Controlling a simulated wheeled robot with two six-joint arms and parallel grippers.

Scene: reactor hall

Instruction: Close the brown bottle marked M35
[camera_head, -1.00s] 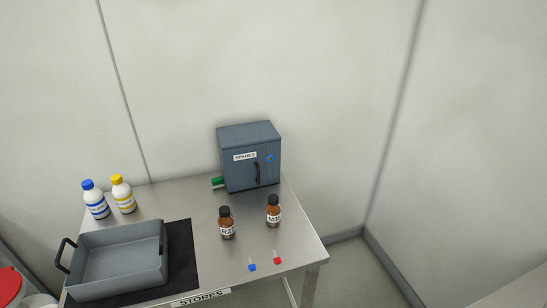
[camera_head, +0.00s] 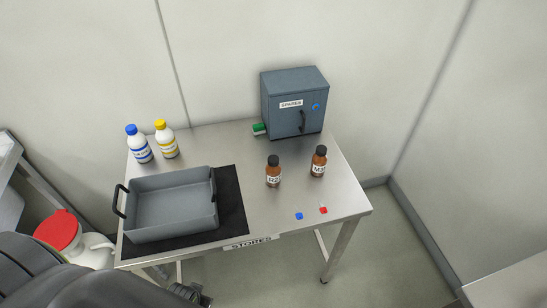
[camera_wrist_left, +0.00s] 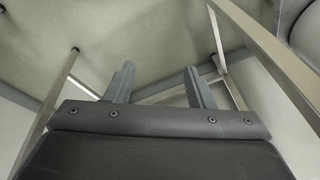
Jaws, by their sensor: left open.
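Two brown bottles with dark caps stand upright on the steel table (camera_head: 345,203). The right one (camera_head: 318,163) has a white label that seems to begin with M; the rest is too small to read surely. The left brown bottle (camera_head: 273,173) has a different label. A dark cap shows on top of each; I cannot tell how tightly it sits. My left gripper (camera_wrist_left: 160,75) is open and empty in the left wrist view, below table level, away from the bottles. My right gripper is not in view.
A grey cabinet (camera_head: 294,105) marked SPARES stands behind the bottles, with a green item (camera_head: 259,129) beside it. A blue piece (camera_head: 299,216) and a red piece (camera_head: 323,210) lie near the front edge. A grey tray (camera_head: 172,204) and two white bottles are left.

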